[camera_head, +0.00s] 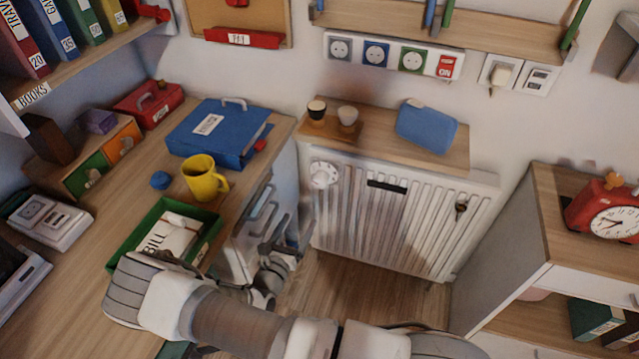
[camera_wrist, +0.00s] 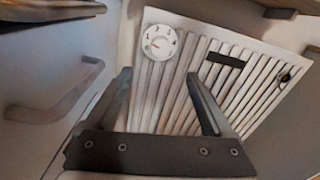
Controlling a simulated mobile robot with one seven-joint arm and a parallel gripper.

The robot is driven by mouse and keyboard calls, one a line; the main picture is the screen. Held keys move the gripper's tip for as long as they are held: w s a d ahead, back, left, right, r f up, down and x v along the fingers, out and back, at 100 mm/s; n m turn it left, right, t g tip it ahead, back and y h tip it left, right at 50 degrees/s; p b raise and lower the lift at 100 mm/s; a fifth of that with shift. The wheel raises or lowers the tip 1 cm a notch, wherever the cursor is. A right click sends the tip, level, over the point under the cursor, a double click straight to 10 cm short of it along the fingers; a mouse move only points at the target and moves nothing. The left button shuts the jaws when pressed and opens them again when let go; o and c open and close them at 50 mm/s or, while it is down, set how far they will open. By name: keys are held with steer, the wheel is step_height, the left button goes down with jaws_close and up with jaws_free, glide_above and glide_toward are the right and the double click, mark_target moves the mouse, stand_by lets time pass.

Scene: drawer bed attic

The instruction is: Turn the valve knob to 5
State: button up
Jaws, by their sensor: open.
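The white round valve knob (camera_head: 323,174) sits at the upper left of the white ribbed radiator (camera_head: 375,212), under a small wooden shelf. In the head view my gripper (camera_head: 278,252) is beside the desk's side, lower left of the radiator.
A desk on the left holds a green tray (camera_head: 122,244), a yellow mug (camera_head: 203,178) and a blue binder (camera_head: 215,130). A handle (camera_wrist: 62,100) is close on the left in the wrist view. Wooden floor (camera_head: 350,295) in front of the radiator is clear.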

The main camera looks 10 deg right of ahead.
mark_target(318, 184)
steer(key=b+x, duration=0.3)
steer(key=x, duration=1.4)
steer(key=shift+w, duration=0.2)
jaws_close()
